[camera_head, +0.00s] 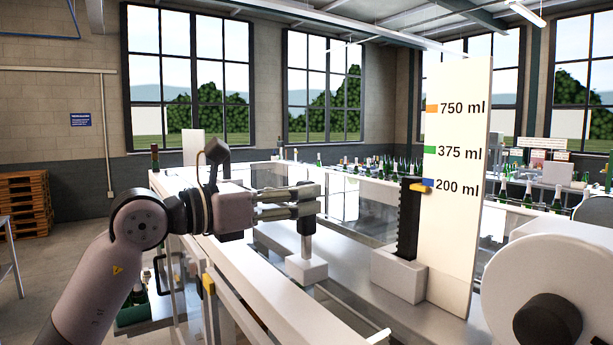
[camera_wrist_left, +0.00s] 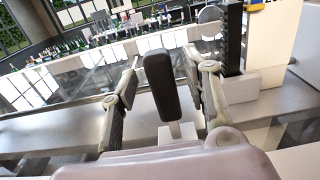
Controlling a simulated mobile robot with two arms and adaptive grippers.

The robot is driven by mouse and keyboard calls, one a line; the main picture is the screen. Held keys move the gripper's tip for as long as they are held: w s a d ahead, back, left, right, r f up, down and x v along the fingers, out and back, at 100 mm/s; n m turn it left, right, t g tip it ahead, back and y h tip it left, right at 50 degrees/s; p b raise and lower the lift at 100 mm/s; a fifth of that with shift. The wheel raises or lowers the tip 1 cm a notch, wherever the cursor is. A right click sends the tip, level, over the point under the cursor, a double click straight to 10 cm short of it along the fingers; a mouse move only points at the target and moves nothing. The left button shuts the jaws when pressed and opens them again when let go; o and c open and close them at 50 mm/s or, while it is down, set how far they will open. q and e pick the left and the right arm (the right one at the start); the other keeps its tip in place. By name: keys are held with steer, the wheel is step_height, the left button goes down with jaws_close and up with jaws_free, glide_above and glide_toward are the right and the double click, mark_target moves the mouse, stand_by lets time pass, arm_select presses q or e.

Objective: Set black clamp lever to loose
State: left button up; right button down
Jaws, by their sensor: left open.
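The black clamp lever (camera_wrist_left: 162,85) shows in the left wrist view as a rounded dark bar above a light post on a white block. It lies between the two fingers of my left gripper (camera_wrist_left: 163,66), with visible gaps on both sides. In the head view my left gripper (camera_head: 318,200) is open, its fingers pointing right. The lever's dark lower part (camera_head: 307,223) shows below the fingers, above its white base block (camera_head: 306,269); its upper part is hidden by the fingers. My right gripper is in neither view.
A tall white scale board (camera_head: 459,240) stands to the right, with a black toothed rack (camera_head: 408,225) beside it and a yellow pointer (camera_head: 421,188) at 200 ml. A white rounded body with a dark round end (camera_head: 548,322) fills the lower right. Bottles line the back.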

arm_select(q)
steer(key=shift+p+x, duration=0.35)
steer(key=shift+x, duration=0.9)
steer(key=shift+c, duration=0.4)
jaws_close()
